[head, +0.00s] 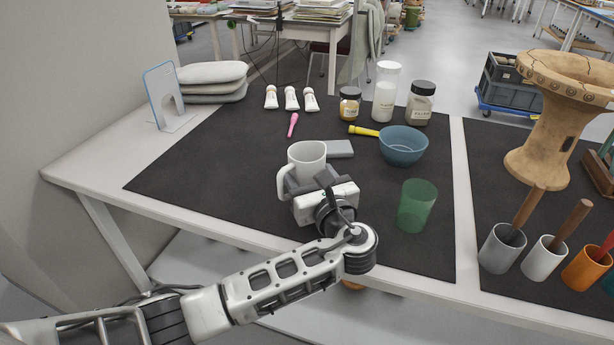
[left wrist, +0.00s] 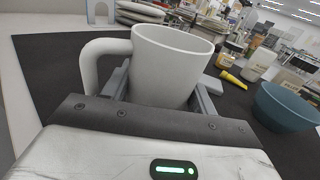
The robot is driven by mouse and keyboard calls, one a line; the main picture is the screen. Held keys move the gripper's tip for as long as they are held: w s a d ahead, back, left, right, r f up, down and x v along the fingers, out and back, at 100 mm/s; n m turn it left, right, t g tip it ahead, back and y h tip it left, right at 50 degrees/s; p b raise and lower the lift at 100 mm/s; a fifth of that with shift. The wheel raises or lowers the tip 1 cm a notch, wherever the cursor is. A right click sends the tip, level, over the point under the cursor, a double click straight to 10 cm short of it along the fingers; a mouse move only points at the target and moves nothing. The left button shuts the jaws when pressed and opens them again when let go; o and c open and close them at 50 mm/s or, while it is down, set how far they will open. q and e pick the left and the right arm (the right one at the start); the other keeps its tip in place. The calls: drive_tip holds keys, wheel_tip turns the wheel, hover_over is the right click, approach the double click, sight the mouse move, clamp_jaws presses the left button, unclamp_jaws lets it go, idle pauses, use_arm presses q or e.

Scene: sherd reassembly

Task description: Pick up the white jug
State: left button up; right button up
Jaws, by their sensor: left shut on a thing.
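The white jug (head: 306,160) stands upright near the front middle of the black mat, its handle to the left. My left gripper (head: 308,180) is at the jug from the front, its jaws around the jug's body and shut on it. In the left wrist view the jug (left wrist: 170,66) sits between the two fingers of my left gripper (left wrist: 165,90), its handle outside the left finger. The jug's base is hidden behind the gripper, so I cannot tell whether it touches the mat. My right gripper is not in view.
A green cup (head: 417,206) stands right of my left gripper. A blue bowl (head: 403,146), a yellow-handled tool (head: 364,131) and a grey block (head: 339,149) lie behind. Jars and tubes stand farther back. The mat (head: 210,180) left of the jug is clear.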

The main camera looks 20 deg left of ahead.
use_arm(q)
drive_tip(key=s+d+r+p, duration=0.3)
drive_tip(key=s+d+r, duration=0.6)
drive_tip(key=d+r, duration=0.1)
drive_tip(key=shift+s+r, duration=0.3)
drive_tip(key=shift+r, duration=0.45)
idle(0.7)
